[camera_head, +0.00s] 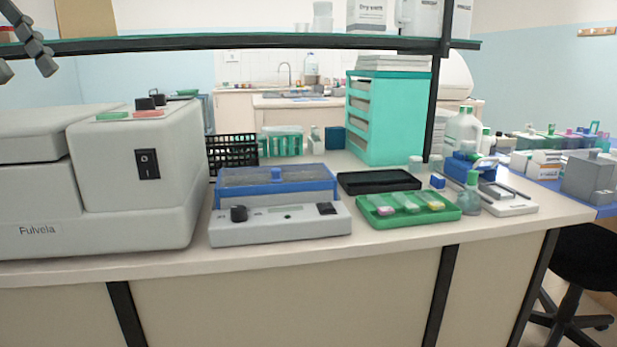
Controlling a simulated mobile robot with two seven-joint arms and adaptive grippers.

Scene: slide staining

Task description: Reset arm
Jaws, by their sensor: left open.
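My left gripper (27,66) shows at the top left corner, its dark grey fingers apart and empty. It hangs in the air in front of the shelf's left end, above the large grey Fulvela machine (100,175). Only its fingers are in view; the rest of it is cut off by the picture edge. My right gripper is not in view.
A dark shelf (250,41) spans the bench at the upper part. On the bench stand a blue-lidded device (283,222), a green tray (385,220), a black tray (348,184), a teal drawer unit (405,120) and bottles. The bench's front strip is clear.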

